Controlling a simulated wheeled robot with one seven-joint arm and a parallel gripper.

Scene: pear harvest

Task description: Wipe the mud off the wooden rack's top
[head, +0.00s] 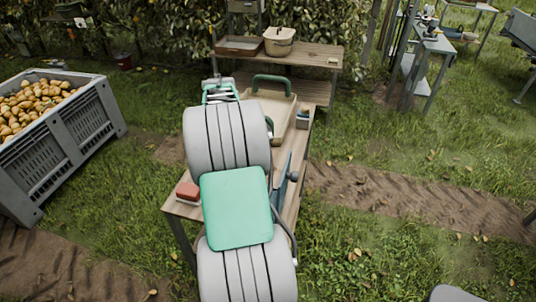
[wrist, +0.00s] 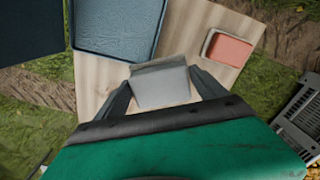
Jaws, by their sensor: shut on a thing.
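My gripper (wrist: 163,78) shows in the wrist view with its two dark fingers on either side of a light grey pad-like thing (wrist: 163,92), shut on it. Below it is a pale wooden bench top (wrist: 100,88). In the head view my arm hides much of this bench (head: 291,205) and the held thing. A wooden rack (head: 318,56) with a top board and a lower shelf stands beyond the bench. I cannot make out mud on its top from here.
On the bench are a red block (head: 187,192), a tan tray (head: 284,106) with a green handle and a small box (head: 302,118). The rack bears a tan basket (head: 279,40) and a shallow tray (head: 240,45). A grey crate (head: 57,150) of fruit stands left. Grass lies right.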

